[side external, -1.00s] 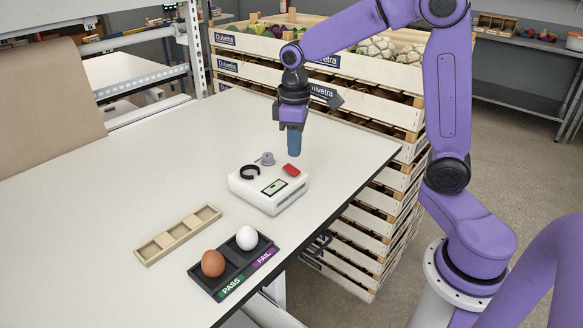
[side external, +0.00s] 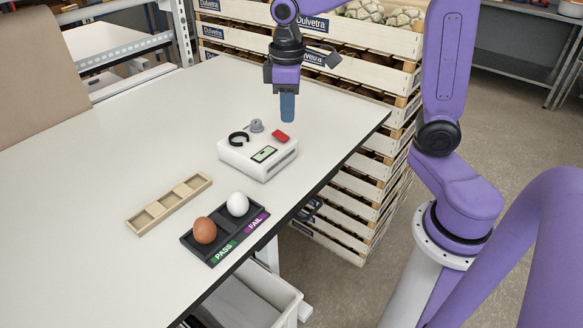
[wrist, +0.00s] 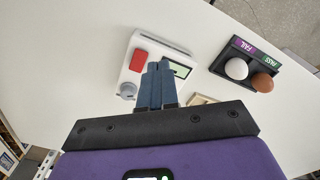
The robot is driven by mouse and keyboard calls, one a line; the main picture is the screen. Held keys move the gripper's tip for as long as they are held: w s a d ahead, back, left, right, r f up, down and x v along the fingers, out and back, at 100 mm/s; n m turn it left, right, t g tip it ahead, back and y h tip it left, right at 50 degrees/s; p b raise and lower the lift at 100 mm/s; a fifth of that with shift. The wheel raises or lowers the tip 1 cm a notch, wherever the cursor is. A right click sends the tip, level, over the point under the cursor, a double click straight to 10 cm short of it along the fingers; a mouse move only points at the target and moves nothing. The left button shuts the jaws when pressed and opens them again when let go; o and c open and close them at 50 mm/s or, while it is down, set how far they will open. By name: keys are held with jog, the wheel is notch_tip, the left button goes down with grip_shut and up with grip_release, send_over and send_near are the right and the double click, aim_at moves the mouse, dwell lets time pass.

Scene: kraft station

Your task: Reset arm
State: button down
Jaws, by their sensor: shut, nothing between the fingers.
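My gripper (side external: 287,108) is shut and empty, pointing down above the table behind a white device. It also shows in the wrist view (wrist: 160,68), its blue fingers together. The white device (side external: 250,160) has a red button (side external: 280,136), a small green display (side external: 264,154), a black ring (side external: 238,139) and a grey knob (side external: 257,126). A dark tray (side external: 214,257) with PASS and FAIL labels stands near the table's front edge. A brown egg (side external: 204,231) sits on its PASS side and a white egg (side external: 238,204) on its FAIL side.
Stacked wooden crates (side external: 345,205) stand beyond the table's right edge. A white bin (side external: 262,290) is below the front edge. The table's left and back area (side external: 100,170) is clear.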

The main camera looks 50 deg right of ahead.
jog(key=s+a+f+n, duration=0.1)
jog(key=s+f+n, duration=0.1)
jog(key=s, duration=0.9)
jog(key=s+a+f+n, duration=0.1)
jog(key=s+f+n, duration=0.1)
jog(key=s, duration=0.9)
jog(key=shift+a+f+n, duration=0.15)
jog(key=shift+a+n, duration=0.1)
jog(key=shift+n, duration=0.65)
